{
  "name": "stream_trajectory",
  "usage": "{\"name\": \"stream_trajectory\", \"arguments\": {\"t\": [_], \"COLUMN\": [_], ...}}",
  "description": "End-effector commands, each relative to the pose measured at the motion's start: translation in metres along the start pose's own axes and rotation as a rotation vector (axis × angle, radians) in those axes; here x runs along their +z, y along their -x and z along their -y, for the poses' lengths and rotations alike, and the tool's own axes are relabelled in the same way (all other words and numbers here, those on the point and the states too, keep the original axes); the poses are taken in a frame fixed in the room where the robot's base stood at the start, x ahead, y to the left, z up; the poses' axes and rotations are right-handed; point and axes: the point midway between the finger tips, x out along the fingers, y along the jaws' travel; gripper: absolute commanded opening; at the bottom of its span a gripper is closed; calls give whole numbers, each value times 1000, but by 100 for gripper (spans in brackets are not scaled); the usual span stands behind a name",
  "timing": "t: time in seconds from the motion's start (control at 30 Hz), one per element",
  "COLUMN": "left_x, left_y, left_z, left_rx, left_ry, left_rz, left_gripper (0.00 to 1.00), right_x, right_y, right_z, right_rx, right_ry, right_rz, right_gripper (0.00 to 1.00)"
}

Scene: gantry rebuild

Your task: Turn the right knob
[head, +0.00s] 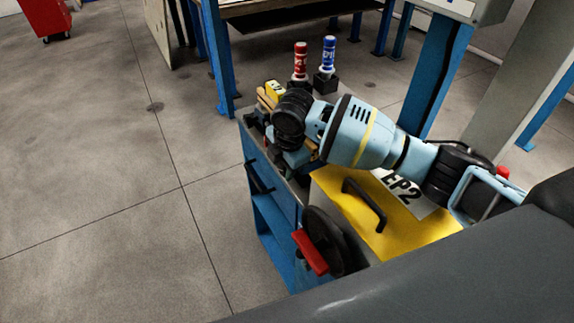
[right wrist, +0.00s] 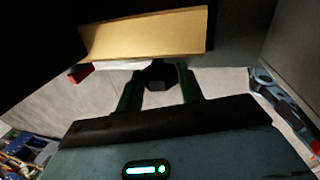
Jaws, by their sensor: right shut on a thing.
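My right gripper (head: 281,150) is low over the far left part of the blue cart's top, mostly covered by my own wrist in the head view. In the right wrist view its two dark green fingers (right wrist: 159,88) are close on either side of a small dark knob (right wrist: 157,74), and it is shut on that. The knob's lower part is hidden, and its turn angle cannot be told. In the head view the arm hides the knob. My left gripper is not in view.
The blue cart (head: 272,222) has a yellow panel (head: 405,232) marked EP2 with a black handle (head: 364,204). A black wheel with a red lever (head: 310,253) is on its near side. Red (head: 300,62) and blue (head: 328,56) cylinders stand behind.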

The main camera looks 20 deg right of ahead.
Motion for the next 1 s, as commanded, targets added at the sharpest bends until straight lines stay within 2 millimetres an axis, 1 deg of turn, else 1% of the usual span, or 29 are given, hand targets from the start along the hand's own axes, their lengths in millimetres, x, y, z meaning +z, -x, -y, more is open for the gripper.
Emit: {"name": "stream_trajectory", "arguments": {"t": [0.03, 0.2, 0.53, 0.57, 0.7, 1.0], "left_x": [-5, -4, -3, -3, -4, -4], "left_y": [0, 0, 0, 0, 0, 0], "left_z": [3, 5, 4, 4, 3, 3], "left_rx": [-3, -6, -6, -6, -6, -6], "left_ry": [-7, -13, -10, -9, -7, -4], "left_rz": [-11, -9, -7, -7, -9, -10], "left_gripper": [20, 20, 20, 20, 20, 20], "right_x": [1, 0, 0, 0, 0, 0], "right_y": [4, 1, 0, 0, 0, 1], "right_z": [0, 1, 1, 1, 1, 1], "right_rx": [38, 108, 117, 117, 116, 116], "right_ry": [-1, -1, -1, -1, -1, 0], "right_rz": [5, 9, 9, 9, 9, 9], "right_gripper": [15, 15, 15, 40, 58, 59]}}
